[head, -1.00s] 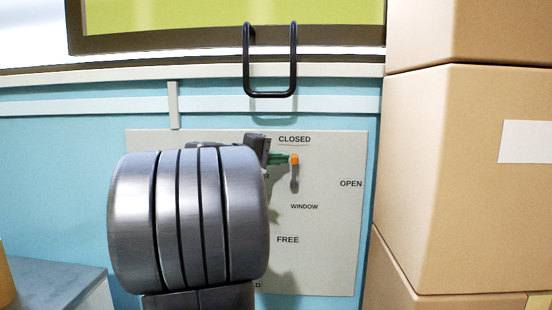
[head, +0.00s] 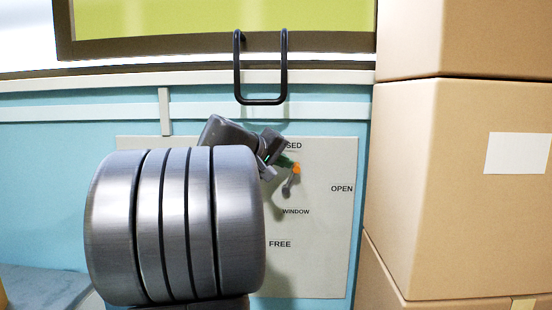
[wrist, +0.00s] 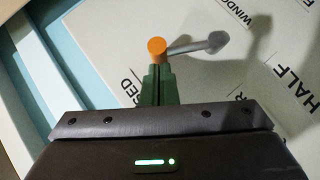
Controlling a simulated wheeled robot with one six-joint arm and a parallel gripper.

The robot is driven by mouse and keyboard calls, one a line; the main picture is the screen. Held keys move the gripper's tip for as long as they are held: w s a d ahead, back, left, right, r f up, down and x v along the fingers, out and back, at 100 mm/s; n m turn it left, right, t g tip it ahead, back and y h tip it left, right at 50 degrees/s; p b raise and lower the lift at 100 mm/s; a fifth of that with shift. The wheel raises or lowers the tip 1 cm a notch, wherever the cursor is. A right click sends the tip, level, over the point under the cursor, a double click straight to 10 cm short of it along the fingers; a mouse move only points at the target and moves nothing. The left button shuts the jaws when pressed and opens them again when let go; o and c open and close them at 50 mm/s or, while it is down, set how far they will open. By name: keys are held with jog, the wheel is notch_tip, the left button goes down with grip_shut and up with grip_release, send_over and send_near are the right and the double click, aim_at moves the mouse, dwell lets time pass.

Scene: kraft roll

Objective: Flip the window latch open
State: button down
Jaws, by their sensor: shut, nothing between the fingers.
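The window latch is a grey lever (head: 290,184) with an orange knob (head: 297,169) at its upper end, on a pale wall panel (head: 318,250). It tilts up and right from its grey hub, between CLOSED above and OPEN at the right. In the wrist view the orange knob (wrist: 156,48) is just beyond my fingertips, and the grey lever (wrist: 195,45) runs right from it. My gripper (head: 285,161) is shut and empty, its green fingers at the knob's left in the head view. In the wrist view the fingertips (wrist: 158,72) appear to touch the knob.
Stacked cardboard boxes (head: 455,190) stand close at the right. A black U-shaped handle (head: 261,101) hangs from the window frame above the panel. My arm hides the panel's left part. The panel face right of the latch is clear.

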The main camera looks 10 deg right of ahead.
aim_at(299, 167)
jog(key=d+m+y+p, duration=0.1)
jog(key=p, duration=0.1)
jog(key=s+d+m+y+p, duration=0.1)
jog(key=d+y, duration=0.1)
jog(key=shift+d+p, duration=0.3)
jog(key=shift+p, duration=0.1)
jog(key=shift+s+d+f+m+y+p, duration=0.15)
jog(key=shift+d+m+y+p, duration=0.15)
jog(key=shift+y+p, duration=0.2)
jog(key=shift+s+d+f+m+y+p, duration=0.1)
jog(key=shift+d+f+m+y+p, duration=0.1)
jog(key=shift+d+y+p, duration=0.25)
jog(key=shift+s+d+f+m+y+p, duration=0.1)
jog(key=shift+d+f+m+y+p, duration=0.4)
jog(key=shift+y, duration=0.25)
jog(key=shift+s+d+f+t+y, duration=0.1)
jog(key=shift+d+f+t+y, duration=0.05)
jog(key=shift+f+t+y, duration=0.2)
jog(key=shift+s+d+f+b, duration=0.15)
jog(key=shift+d+f, duration=0.1)
jog(key=shift+f, duration=0.2)
jog(key=shift+d+f+b, duration=0.1)
jog(key=shift+d+f, duration=0.2)
jog(key=shift+f, duration=0.2)
jog(key=shift+s+d+f+b, duration=0.15)
jog(key=shift+d+f, duration=0.1)
jog(key=shift+f, duration=0.2)
jog(key=shift+w, duration=0.1)
jog(key=shift+f, duration=0.25)
